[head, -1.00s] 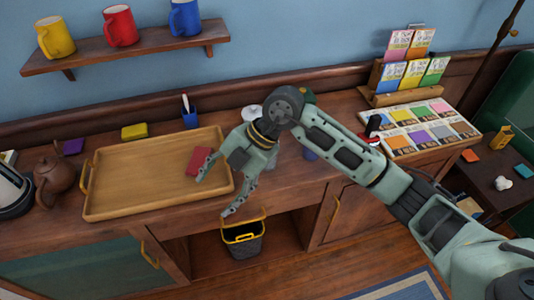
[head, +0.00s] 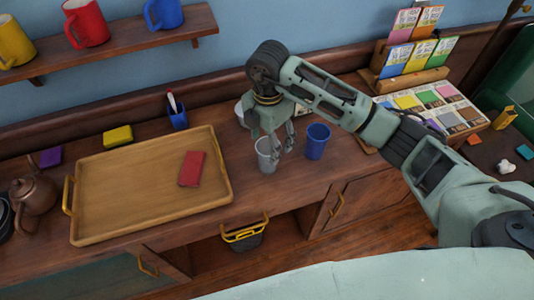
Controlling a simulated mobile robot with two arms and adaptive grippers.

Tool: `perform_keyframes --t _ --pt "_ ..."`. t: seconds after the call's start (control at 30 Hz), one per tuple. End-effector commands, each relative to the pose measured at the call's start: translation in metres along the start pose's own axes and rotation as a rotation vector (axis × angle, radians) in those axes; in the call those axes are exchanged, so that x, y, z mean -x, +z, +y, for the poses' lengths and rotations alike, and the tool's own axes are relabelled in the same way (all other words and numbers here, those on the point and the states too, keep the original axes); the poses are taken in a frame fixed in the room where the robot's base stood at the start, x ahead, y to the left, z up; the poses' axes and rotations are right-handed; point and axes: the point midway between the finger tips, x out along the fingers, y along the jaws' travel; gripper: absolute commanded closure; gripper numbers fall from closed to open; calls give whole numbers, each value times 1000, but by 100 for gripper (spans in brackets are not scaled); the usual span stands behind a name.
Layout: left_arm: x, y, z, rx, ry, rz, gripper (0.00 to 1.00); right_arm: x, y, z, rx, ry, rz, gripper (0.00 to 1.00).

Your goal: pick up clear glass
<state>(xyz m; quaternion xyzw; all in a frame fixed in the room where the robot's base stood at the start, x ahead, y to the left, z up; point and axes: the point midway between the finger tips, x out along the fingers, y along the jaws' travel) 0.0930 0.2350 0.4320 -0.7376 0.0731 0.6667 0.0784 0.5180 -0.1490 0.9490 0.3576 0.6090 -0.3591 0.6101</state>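The clear glass (head: 264,160) stands upright on the wooden counter, right of the tray. My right gripper (head: 281,151) points down at the glass, its fingers overlapping the glass's right side in the head view. The fingers look apart, with a gap between the tips; whether either one touches the glass I cannot tell. The gripper hides part of the glass. My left gripper is not in view.
A blue cup (head: 317,141) stands close to the right of the gripper. A wooden tray (head: 120,190) with a red block (head: 191,168) lies to the left. A pale bowl-like object (head: 240,113) is partly hidden behind the gripper. A black bin (head: 245,237) sits below the counter.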

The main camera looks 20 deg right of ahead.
Motion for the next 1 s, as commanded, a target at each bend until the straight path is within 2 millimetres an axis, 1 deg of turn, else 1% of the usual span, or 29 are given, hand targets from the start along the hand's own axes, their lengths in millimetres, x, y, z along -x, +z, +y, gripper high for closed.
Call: perform_keyframes --t 0.03,0.1,0.2,0.27,0.33,0.47,0.5,0.6,0.7,0.87,0.9,1.0 --pt "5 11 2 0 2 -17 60 -6 -1 -1 1 -3 3 36" --pt "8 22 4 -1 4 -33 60 -15 0 0 0 -1 2 36" --pt "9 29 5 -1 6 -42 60 -22 -1 0 1 0 2 36" --pt "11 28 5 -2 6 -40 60 -26 -1 0 1 0 2 36" --pt "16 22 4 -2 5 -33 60 -32 -1 1 1 -2 2 36" --pt "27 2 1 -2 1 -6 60 -51 -1 2 1 -3 4 36" --pt "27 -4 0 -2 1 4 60 -58 -1 3 1 -2 3 36" --pt "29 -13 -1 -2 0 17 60 -70 0 3 1 1 3 36" --pt "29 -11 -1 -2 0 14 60 -75 0 3 2 1 2 36" --pt "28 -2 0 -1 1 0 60 -76 0 4 3 2 1 36" --pt "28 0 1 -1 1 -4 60 -76 0 4 3 2 1 37" --pt "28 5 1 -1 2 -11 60 -76 0 4 2 2 1 45"
